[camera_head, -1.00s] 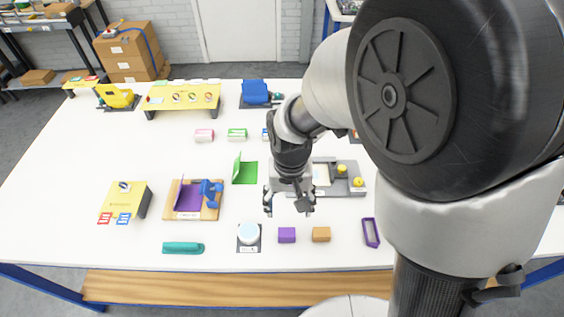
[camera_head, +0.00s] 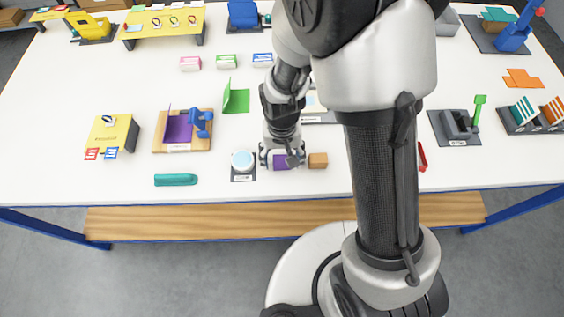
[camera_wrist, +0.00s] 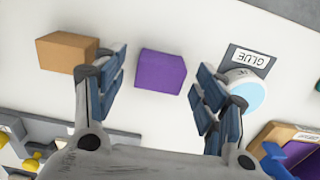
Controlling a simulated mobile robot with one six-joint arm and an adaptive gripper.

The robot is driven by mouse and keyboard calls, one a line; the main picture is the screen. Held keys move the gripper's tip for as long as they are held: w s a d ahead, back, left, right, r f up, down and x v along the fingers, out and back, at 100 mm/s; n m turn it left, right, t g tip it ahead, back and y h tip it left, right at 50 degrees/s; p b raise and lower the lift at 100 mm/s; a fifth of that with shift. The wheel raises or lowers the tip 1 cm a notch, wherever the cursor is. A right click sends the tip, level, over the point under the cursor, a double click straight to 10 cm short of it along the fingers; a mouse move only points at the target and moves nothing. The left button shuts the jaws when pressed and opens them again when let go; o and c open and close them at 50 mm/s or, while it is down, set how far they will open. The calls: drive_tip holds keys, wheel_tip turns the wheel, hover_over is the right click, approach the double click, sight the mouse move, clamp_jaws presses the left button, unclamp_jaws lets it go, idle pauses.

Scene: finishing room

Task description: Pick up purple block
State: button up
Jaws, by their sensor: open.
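The purple block (camera_head: 281,162) sits on the white table near its front edge, partly hidden by my gripper in the head view. In the wrist view the purple block (camera_wrist: 161,71) lies between and just beyond my two fingers. My gripper (camera_head: 282,163) is open and empty, over the block. In the wrist view my gripper (camera_wrist: 158,95) has its fingers spread on either side of the block, with gaps showing. I cannot tell the exact height of the fingertips above the table.
An orange-brown block (camera_head: 318,160) stands close to the right of the purple block, near one finger in the wrist view (camera_wrist: 66,52). A glue pot (camera_head: 243,160) on a dark labelled plate stands close to the left. A teal object (camera_head: 176,180) lies farther left.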

drive_tip(key=shift+f, duration=0.85)
drive_tip(key=shift+r, duration=0.1)
drive_tip(key=c, duration=0.8)
drive_tip(key=shift+r, duration=0.1)
